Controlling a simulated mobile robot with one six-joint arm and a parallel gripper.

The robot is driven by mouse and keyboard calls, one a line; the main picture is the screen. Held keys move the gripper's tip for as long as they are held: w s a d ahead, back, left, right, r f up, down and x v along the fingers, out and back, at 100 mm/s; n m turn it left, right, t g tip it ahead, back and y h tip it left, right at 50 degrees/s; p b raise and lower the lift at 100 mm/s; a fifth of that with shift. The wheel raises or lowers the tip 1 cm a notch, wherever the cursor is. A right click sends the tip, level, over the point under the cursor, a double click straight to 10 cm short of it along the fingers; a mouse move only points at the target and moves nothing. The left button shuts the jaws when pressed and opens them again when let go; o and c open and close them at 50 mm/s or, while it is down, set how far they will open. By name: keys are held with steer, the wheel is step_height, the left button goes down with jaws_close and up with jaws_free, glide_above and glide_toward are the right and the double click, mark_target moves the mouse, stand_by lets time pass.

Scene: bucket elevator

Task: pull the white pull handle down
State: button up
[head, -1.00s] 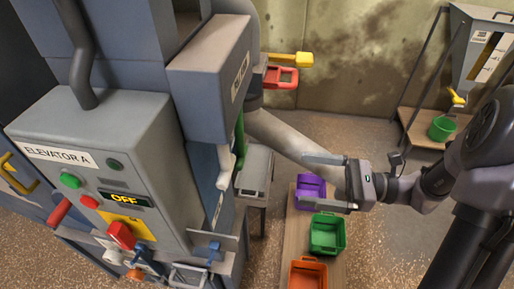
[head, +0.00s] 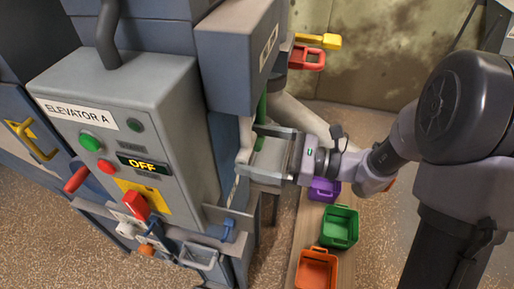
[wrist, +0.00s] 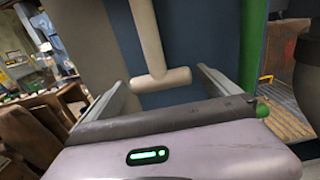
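The white pull handle (wrist: 162,79) is a pale T shape hanging from above in the wrist view, with its crossbar low. In the head view the handle (head: 246,134) hangs beside the elevator's blue-grey body. My gripper (head: 248,151) is open at the handle, with one finger behind and one in front. In the wrist view the crossbar lies between the two spread fingertips of my gripper (wrist: 160,80). I see a gap on each side, so the fingers do not appear closed on it.
The control box (head: 120,130) labelled ELEVATOR A shows OFF, left of the handle. A blue-grey housing (head: 238,50) overhangs the handle. Purple (head: 324,190), green (head: 340,228) and orange (head: 316,270) bins stand on a bench below. A red scoop (head: 308,58) sits behind.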

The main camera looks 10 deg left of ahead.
steer(key=shift+f, duration=0.1)
steer(key=c, duration=1.9)
step_height(320, 180, down, 10)
steer(key=b, duration=0.6)
steer(key=shift+f, duration=0.2)
steer(key=shift+s, duration=0.1)
steer(key=o, duration=2)
